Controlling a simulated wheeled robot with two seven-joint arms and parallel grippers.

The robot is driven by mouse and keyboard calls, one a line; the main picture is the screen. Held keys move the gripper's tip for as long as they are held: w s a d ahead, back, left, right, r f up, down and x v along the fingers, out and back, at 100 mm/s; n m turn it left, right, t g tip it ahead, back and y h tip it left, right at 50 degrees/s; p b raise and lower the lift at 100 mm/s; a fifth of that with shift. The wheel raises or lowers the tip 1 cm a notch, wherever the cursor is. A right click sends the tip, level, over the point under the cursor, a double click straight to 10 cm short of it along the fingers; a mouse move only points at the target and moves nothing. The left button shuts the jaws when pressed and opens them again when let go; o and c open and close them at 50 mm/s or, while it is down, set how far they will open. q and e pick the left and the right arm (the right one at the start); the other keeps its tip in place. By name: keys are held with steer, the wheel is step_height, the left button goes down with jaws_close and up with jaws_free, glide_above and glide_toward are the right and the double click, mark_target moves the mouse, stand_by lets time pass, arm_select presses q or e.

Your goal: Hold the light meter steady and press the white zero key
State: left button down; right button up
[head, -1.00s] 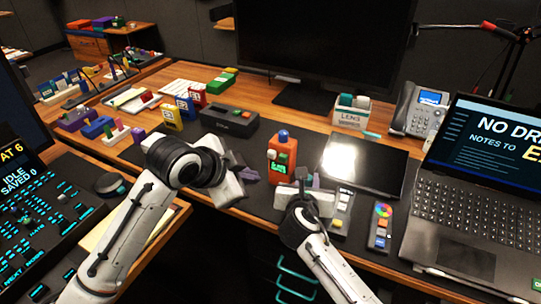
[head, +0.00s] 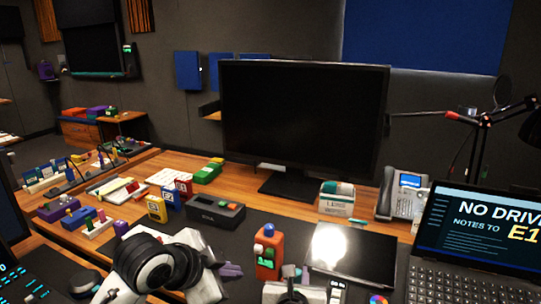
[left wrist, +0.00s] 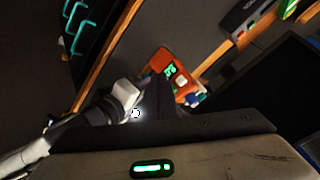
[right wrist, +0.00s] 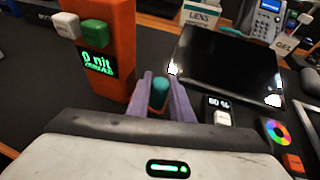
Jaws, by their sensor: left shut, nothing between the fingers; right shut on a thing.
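The light meter (head: 268,262) is an orange upright block with a rounded top, standing on the dark desk mat. In the right wrist view, the meter (right wrist: 120,60) has a lit display reading 0 nit, with the white key (right wrist: 66,25) and a green key (right wrist: 95,27) above it. My left gripper (head: 232,271) is shut and empty, just left of the meter; its fingers (left wrist: 163,98) point toward the meter (left wrist: 160,62). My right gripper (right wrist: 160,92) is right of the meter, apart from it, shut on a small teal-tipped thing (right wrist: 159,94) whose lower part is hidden.
A dark tablet (head: 352,252) with a bright glare lies right of the meter. A grey box (head: 215,214) and several coloured blocks are at left. A monitor (head: 300,125) stands behind, a phone (head: 402,200) and laptop (head: 475,240) at right. A colour-wheel device (right wrist: 278,133) lies near my right gripper.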

arm_select(q)
steer(key=w+r+v, duration=0.1)
steer(key=v, duration=0.6)
steer(key=shift+s+r, duration=0.25)
steer(key=shift+r, duration=0.05)
